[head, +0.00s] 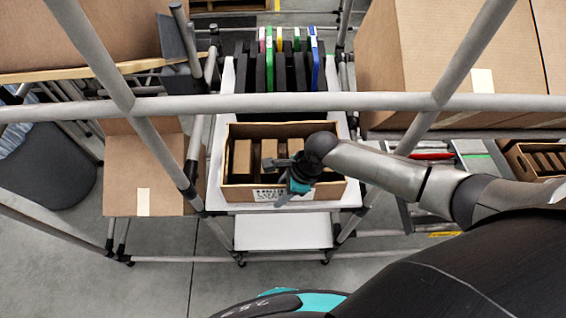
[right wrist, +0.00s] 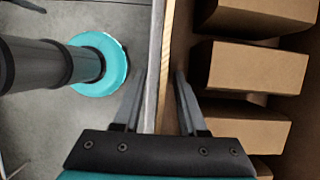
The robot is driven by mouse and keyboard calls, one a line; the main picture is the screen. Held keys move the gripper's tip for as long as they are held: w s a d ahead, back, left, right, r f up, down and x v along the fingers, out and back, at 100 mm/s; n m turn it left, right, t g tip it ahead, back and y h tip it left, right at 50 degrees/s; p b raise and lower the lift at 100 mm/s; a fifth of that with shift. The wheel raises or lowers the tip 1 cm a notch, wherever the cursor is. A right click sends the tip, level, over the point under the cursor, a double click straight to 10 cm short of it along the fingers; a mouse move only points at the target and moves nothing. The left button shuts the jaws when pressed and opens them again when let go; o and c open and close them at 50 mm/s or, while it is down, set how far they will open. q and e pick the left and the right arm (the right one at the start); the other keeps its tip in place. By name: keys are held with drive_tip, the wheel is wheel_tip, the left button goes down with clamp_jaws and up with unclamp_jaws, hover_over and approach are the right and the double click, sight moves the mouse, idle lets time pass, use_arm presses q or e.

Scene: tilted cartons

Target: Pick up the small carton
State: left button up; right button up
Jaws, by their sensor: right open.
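Several small brown cartons stand in a row inside an open cardboard box; one small carton (head: 242,158) is near the box's left end. In the right wrist view, small cartons (right wrist: 250,68) lie right of the box wall. The open box (head: 238,194) sits on a white shelf. My right gripper (head: 284,188) is over the box's near wall, right of its middle. In the right wrist view my right gripper (right wrist: 162,76) is open and empty, with the box wall (right wrist: 168,70) showing between its fingers; whether they reach below the rim I cannot tell. My left gripper is not in view.
A grey pipe rail (head: 300,103) crosses in front of the shelving. Dark upright folders (head: 285,70) stand behind the box. Large cartons (head: 440,60) are at the right, and another carton (head: 145,170) is at the left.

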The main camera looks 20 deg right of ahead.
clamp_jaws()
idle(0.3)
idle(1.1)
